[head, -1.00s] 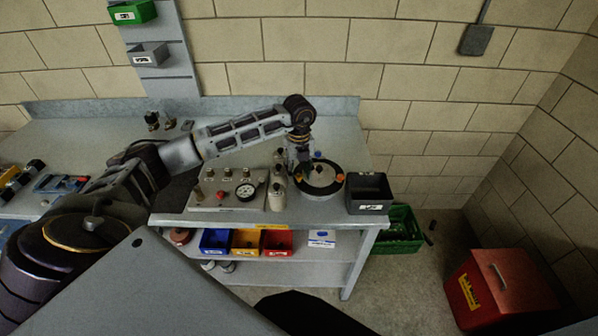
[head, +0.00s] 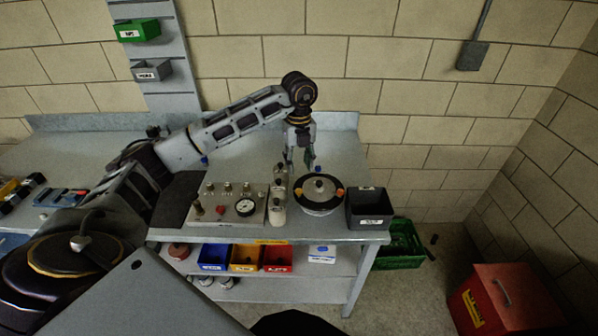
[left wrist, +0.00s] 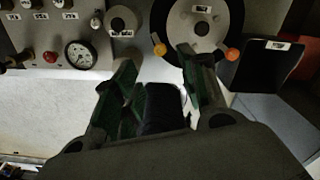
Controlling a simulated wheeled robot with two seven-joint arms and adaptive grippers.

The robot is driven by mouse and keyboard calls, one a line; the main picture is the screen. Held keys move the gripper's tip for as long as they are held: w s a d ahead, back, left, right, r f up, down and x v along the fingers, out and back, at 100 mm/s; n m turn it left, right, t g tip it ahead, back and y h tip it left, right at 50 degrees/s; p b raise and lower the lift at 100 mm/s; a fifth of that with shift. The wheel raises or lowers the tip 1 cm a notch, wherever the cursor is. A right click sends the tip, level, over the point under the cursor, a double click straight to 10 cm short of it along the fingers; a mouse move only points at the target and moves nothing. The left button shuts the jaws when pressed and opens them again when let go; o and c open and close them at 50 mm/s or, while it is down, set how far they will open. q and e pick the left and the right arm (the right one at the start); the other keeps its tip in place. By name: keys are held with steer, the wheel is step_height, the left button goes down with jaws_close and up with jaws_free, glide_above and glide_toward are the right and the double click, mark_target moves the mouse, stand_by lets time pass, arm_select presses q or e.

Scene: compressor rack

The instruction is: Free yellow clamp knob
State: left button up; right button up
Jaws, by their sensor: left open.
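A round pot with a black rim ring (head: 318,208) stands near the front right of the bench. Its yellow clamp knob (head: 299,192) is on the left of the rim, an orange knob (head: 340,191) on the right, and a blue knob (head: 317,169) at the back. In the left wrist view the yellow knob (left wrist: 160,48) and orange knob (left wrist: 232,54) show beyond the fingertips. My left gripper (head: 298,161) points down behind and left of the pot. My right gripper is out of view.
The bench (head: 250,160) behind is mostly clear. A green crate (head: 402,258) and red bin (head: 500,300) are on the floor.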

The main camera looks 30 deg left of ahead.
arm_select(q)
steer(key=shift+r, duration=0.8)
